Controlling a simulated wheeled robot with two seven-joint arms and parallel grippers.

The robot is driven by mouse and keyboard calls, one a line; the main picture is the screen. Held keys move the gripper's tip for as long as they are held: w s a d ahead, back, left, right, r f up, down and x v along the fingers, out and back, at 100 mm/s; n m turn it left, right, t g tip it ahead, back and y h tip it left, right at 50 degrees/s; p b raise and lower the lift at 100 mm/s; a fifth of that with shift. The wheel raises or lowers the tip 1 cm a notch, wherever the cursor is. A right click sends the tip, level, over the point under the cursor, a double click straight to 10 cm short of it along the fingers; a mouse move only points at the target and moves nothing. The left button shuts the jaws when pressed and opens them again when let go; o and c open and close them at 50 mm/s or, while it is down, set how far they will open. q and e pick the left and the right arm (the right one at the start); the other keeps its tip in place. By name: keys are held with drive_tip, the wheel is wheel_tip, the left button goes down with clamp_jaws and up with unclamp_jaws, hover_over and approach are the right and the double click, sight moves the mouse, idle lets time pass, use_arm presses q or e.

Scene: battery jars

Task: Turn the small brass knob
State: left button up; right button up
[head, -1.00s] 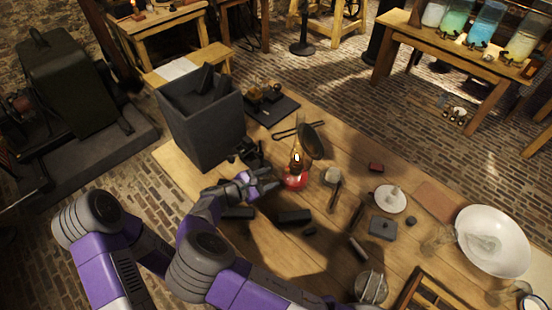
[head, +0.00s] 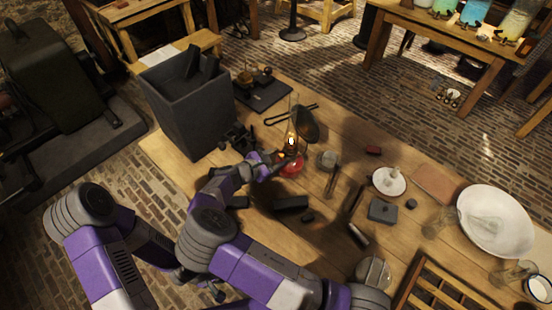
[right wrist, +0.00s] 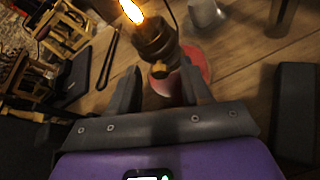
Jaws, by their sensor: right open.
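The oil lamp has a red base (head: 291,169), a brass burner and a lit flame, and stands on the wooden table. In the right wrist view the small brass knob (right wrist: 160,70) sticks out from the burner (right wrist: 152,42) toward me. My right gripper (head: 275,162) is at the lamp's left side in the head view. In the right wrist view its open fingers (right wrist: 161,78) stand on either side of the knob, with gaps. In the head view the knob is too small to make out. My left arm is folded at lower left, its gripper mostly hidden.
A dark bin (head: 190,110) stands left of the lamp. A round dark reflector (head: 306,124) is just behind it and a small grey cup (head: 327,160) to its right. Dark blocks (head: 290,202) lie in front. A white basin (head: 494,222) is at far right.

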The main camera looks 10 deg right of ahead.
drive_tip(key=shift+c, duration=0.3)
clamp_jaws()
drive_tip(key=shift+w+r+n+g+p, duration=0.1)
drive_tip(key=shift+n+g+p, duration=0.3)
drive_tip(key=shift+n+p, duration=0.35)
drive_tip(key=shift+w+n+g+p, duration=0.1)
drive_tip(key=shift+n+g+p, duration=0.25)
drive_tip(key=shift+g+p, duration=0.1)
drive_tip(key=shift+n+h, duration=0.3)
drive_tip(key=shift+n, duration=0.1)
drive_tip(key=shift+w+a+n+g+h, duration=0.15)
drive_tip(key=shift+n+g+h, duration=0.15)
drive_tip(key=shift+n+g, duration=0.45)
